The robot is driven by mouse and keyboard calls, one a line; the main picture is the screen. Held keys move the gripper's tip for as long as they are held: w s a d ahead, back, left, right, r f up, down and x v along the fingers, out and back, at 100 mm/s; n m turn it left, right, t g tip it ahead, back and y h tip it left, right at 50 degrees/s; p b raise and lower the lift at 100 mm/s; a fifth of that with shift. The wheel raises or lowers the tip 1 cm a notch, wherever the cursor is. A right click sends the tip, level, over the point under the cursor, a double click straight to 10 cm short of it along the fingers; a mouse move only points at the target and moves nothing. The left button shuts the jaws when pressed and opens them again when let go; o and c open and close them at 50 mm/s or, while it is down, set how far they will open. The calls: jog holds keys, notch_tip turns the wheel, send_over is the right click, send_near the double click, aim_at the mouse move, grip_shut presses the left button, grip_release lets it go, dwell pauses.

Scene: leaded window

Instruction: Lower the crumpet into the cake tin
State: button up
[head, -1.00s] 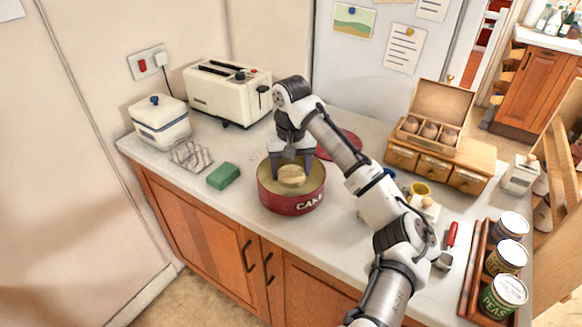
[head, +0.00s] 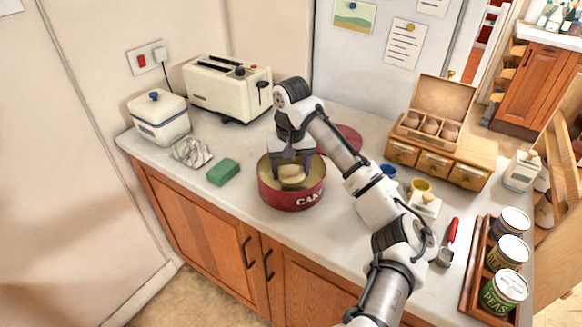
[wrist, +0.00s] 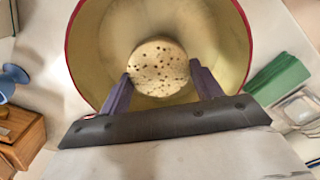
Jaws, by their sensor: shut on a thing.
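The crumpet (wrist: 158,66) is a pale round cake with small dark holes. It also shows in the head view (head: 291,174). My gripper (wrist: 158,82) is shut on it, one finger on each side; in the head view the gripper (head: 290,158) points down into the tin. The cake tin (head: 292,201) is red outside with "CAKE" lettering, open at the top, and yellowish inside. Its red rim (wrist: 246,30) surrounds the crumpet in the wrist view. The crumpet is within the tin's opening; I cannot tell whether it touches the floor.
A red lid (head: 346,138) lies behind the tin. A toaster (head: 228,88) stands behind.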

jog(key=shift+f+b, duration=0.5)
jog(key=shift+f, duration=0.7)
dwell(0.4)
jog(key=o, duration=1.1)
jog(key=shift+c, duration=0.2)
